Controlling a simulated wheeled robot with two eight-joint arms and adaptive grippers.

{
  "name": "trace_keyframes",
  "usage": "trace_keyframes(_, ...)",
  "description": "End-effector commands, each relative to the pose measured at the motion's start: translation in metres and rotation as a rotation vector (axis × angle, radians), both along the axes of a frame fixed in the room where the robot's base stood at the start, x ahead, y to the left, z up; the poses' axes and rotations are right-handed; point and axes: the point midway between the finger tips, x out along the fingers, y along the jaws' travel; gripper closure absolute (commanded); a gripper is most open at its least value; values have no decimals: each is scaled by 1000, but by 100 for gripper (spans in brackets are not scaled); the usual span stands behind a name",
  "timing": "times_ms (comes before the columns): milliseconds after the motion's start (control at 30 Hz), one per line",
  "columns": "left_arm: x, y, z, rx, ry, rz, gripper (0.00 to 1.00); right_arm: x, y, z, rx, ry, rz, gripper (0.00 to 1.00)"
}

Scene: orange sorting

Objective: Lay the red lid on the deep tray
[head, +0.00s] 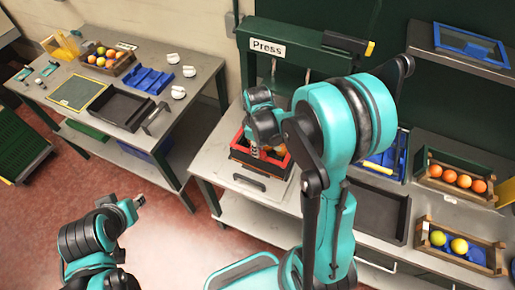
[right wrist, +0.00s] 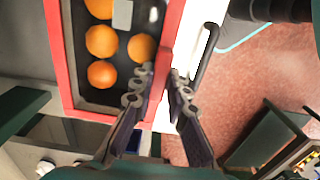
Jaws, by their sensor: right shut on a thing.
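The red lid (head: 236,147) shows as a red frame around a dark tray with oranges under the press. In the right wrist view its red bars (right wrist: 57,50) surround the dark tray floor (right wrist: 122,72), where several oranges and a grey block show through. I cannot tell whether the frame rests fully on the tray. My right gripper (right wrist: 167,80) is shut on the frame's edge bar, one finger on each side. In the head view my right arm hides part of the frame. My left gripper (head: 138,201) is low at the left, away from the tables; its opening is unclear.
A dark handle (head: 249,183) lies in front of the frame. The press (head: 300,48) stands behind. To the right are an empty black tray (head: 378,212), a blue tray and wooden crates of fruit. The left table (head: 180,112) holds mugs, trays and a crate.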

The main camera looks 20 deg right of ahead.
Motion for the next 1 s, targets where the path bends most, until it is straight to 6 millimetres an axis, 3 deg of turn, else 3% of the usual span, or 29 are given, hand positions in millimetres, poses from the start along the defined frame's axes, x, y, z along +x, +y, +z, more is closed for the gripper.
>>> trace_keyframes(400, 0, 0, -3, 0, 0, 0, 66, 0, 0, 1, 0, 0, 0, 100)
trace_keyframes(433, 0, 0, -3, 0, 0, 0, 66, 0, 0, 1, 0, 0, 0, 77)
trace_keyframes(500, 0, 0, -3, 0, 0, 0, 66, 0, 0, 0, 0, 0, 0, 61)
trace_keyframes(833, 0, 0, -2, 0, 0, 0, 66, 0, 0, 2, 0, 0, 0, 61)
trace_keyframes(1000, 0, 0, 6, 0, 0, 0, 66, 0, 0, 12, 0, 0, 0, 61)
